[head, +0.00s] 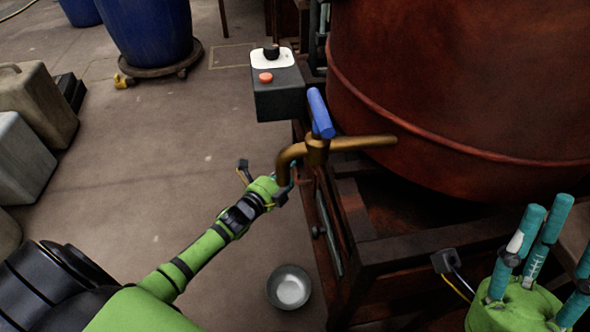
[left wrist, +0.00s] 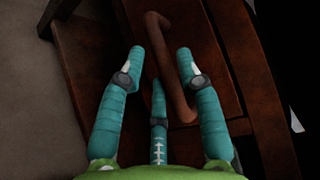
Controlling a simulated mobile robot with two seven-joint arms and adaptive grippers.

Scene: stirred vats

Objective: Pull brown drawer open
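In the left wrist view, a brown bar handle (left wrist: 168,72) stands on a dark reddish-brown wooden front (left wrist: 203,52), which looks like the brown drawer. My left gripper (left wrist: 160,55) has its teal fingers spread on both sides of the handle, with the third finger below it. The fingers look apart from the handle; contact cannot be told. In the head view my left gripper (head: 284,186) is beside the wooden frame under the vat, its fingertips partly hidden by the brass tap. The drawer front is not clear there. My right gripper (head: 540,250) is open and empty at the lower right.
The brass tap (head: 352,143) with a blue lever (head: 320,113) juts out above my left gripper. A rust-red vat (head: 450,80) stands on the wooden frame (head: 400,262). A control box (head: 278,95) is behind. A metal bowl (head: 289,288) lies on the floor, which is otherwise clear nearby.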

